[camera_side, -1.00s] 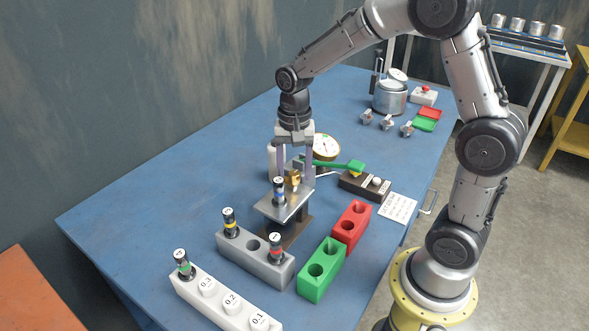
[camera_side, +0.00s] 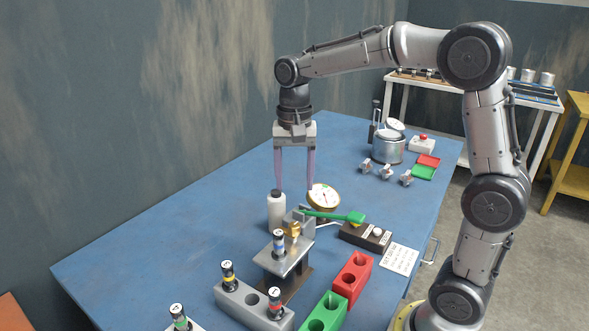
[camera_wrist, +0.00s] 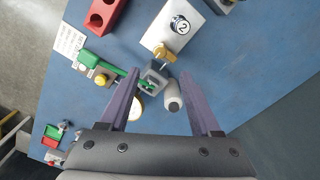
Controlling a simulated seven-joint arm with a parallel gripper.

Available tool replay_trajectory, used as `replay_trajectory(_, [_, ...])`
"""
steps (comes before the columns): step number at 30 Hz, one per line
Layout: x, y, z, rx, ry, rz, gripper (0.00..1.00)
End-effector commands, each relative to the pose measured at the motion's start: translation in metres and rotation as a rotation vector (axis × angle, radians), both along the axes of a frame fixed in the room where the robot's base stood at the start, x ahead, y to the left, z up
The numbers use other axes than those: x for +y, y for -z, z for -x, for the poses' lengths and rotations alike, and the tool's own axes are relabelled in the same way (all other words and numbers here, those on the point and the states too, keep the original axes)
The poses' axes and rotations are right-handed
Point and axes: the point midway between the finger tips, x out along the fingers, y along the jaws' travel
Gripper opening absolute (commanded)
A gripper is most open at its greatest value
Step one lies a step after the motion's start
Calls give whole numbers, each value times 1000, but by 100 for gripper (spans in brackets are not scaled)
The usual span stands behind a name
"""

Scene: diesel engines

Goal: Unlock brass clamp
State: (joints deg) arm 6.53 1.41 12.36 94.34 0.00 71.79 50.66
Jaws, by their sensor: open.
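The brass clamp (camera_side: 294,229) sits at the back of a metal plate (camera_side: 284,260) on a dark stand. It also shows near the top middle of the wrist view (camera_wrist: 163,52). A green-handled lever (camera_side: 335,215) lies roughly level beside it, reaching right from a grey block. A dark cylinder (camera_side: 279,242) stands upright on the plate; its top is marked 2 in the wrist view (camera_wrist: 180,25). My gripper (camera_side: 294,187) points down above the clamp area, with its long purple fingers apart and nothing between them. It touches neither clamp nor lever.
A white bottle (camera_side: 276,212) and a dial gauge (camera_side: 323,197) stand close behind the clamp. Grey (camera_side: 250,303), green (camera_side: 325,314) and red (camera_side: 353,273) holders stand in front. The table's left side is clear.

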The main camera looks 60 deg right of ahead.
Motion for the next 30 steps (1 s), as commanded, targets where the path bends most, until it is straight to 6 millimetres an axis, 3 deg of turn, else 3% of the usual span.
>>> replay_trajectory(6, [0,-20,-1,-1,0,0,64])
replay_trajectory(17, [0,-22,0,0,-1,0,64])
replay_trajectory(21, [5,-39,5,-49,-12,5,64])
replay_trajectory(25, [15,-64,37,-121,-36,12,64])
replay_trajectory(30, [29,-74,98,-241,-188,35,64])
